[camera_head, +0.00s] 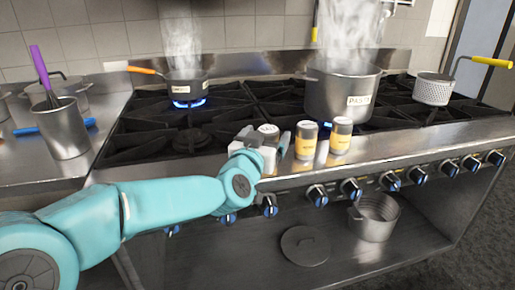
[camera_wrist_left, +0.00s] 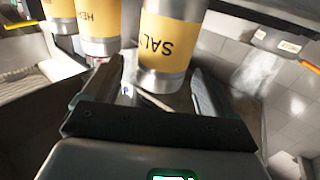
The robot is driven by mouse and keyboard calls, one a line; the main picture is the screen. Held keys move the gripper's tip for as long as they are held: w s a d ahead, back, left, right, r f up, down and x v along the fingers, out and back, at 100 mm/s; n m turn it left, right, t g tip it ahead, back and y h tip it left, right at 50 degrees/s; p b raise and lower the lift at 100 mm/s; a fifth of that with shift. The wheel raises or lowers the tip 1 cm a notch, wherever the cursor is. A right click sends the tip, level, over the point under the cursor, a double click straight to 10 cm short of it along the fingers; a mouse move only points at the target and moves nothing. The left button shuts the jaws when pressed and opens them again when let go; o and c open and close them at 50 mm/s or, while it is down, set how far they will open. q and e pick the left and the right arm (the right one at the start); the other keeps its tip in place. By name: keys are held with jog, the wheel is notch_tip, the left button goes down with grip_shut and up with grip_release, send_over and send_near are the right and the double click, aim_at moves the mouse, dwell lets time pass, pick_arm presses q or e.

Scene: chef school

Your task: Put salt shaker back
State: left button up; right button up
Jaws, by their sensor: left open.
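The salt shaker (camera_wrist_left: 168,35) is a steel cylinder with a yellow band, and the letters "SAL" show upside down in the left wrist view. In the head view its round top (camera_head: 268,130) shows at the stove's front edge, the rest hidden by my gripper. My left gripper (camera_head: 264,146) is open, with one finger on each side of the shaker's lower end. In the left wrist view there are gaps beside the shaker between the fingers (camera_wrist_left: 160,88). My right gripper is in neither view.
Two similar yellow-banded shakers (camera_head: 306,141) (camera_head: 340,136) stand close to the right. Behind are a steaming pot marked "PASTA" (camera_head: 345,97) and a steaming saucepan (camera_head: 187,84) on lit burners. A steel cup with a whisk (camera_head: 63,130) stands on the left counter.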

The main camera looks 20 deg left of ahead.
pick_arm(q)
jog(key=s, duration=1)
jog(key=shift+s, duration=0.2)
